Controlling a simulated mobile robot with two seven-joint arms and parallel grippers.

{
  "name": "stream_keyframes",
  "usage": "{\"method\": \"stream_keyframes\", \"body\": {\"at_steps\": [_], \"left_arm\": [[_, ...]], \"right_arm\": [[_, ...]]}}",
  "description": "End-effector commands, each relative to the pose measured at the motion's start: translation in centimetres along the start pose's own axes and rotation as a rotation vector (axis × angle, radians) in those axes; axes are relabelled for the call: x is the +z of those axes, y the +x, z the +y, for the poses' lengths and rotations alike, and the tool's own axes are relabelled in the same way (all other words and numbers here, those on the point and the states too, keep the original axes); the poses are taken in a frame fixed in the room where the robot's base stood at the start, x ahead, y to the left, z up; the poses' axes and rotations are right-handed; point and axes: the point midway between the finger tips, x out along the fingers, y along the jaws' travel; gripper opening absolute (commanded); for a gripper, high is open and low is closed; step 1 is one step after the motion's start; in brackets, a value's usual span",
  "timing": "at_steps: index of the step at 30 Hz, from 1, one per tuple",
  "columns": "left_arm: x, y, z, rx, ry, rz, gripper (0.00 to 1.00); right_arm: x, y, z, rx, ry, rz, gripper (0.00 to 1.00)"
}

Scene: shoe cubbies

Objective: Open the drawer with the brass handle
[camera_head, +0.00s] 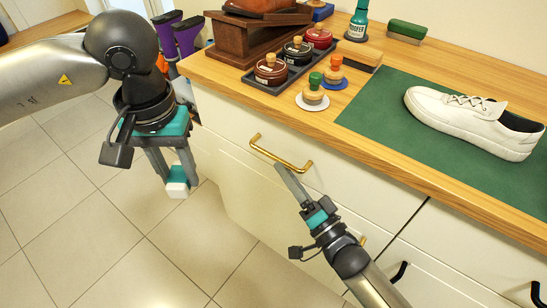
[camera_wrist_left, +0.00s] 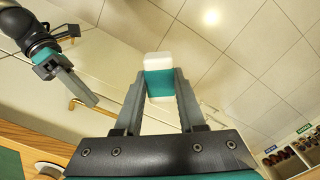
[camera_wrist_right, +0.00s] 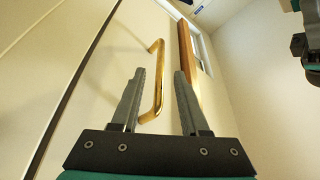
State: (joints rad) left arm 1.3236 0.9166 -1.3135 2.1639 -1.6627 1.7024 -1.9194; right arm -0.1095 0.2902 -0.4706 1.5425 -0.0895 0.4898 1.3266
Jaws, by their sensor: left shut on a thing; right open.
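The brass handle (camera_head: 281,153) is a gold bar on the cream front of the upper drawer (camera_head: 345,185), below the wooden counter. The drawer front looks flush with the cabinet. My right gripper (camera_head: 283,170) is open at the right part of the handle. In the right wrist view the handle (camera_wrist_right: 156,80) shows between the two open fingers (camera_wrist_right: 159,73); whether it lies within their reach is hard to tell. My left gripper (camera_head: 178,180) is left of the cabinet, over the floor, shut on a white and teal block (camera_wrist_left: 159,75).
The counter holds a white shoe (camera_head: 470,115) on a green mat (camera_head: 385,105), a tray of polish tins (camera_head: 292,62), brushes and a bottle (camera_head: 358,20). Tiled floor (camera_head: 85,235) at left is clear.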

Motion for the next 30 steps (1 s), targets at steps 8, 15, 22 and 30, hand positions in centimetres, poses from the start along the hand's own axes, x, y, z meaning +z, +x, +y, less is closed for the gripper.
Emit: {"method": "stream_keyframes", "body": {"at_steps": [8, 15, 22, 30], "left_arm": [[0.0, 1.3, 0.0, 0.0, 0.0, 0.0, 0.0], [0.0, 1.4, 0.0, 0.0, 0.0, 0.0, 0.0], [0.0, 1.4, 0.0, 0.0, 0.0, 0.0, 0.0], [0.0, 1.4, 0.0, 0.0, 0.0, 0.0, 0.0]], "right_arm": [[0.1, 4.4, 0.1, 0.0, -0.001, 0.0, 0.45], [0.1, 5.5, 0.1, 0.002, -0.001, -0.001, 0.45], [0.0, 5.5, 0.0, 0.002, -0.001, -0.001, 0.41], [0.0, 5.4, 0.0, 0.002, -0.001, -0.001, 0.11]]}}
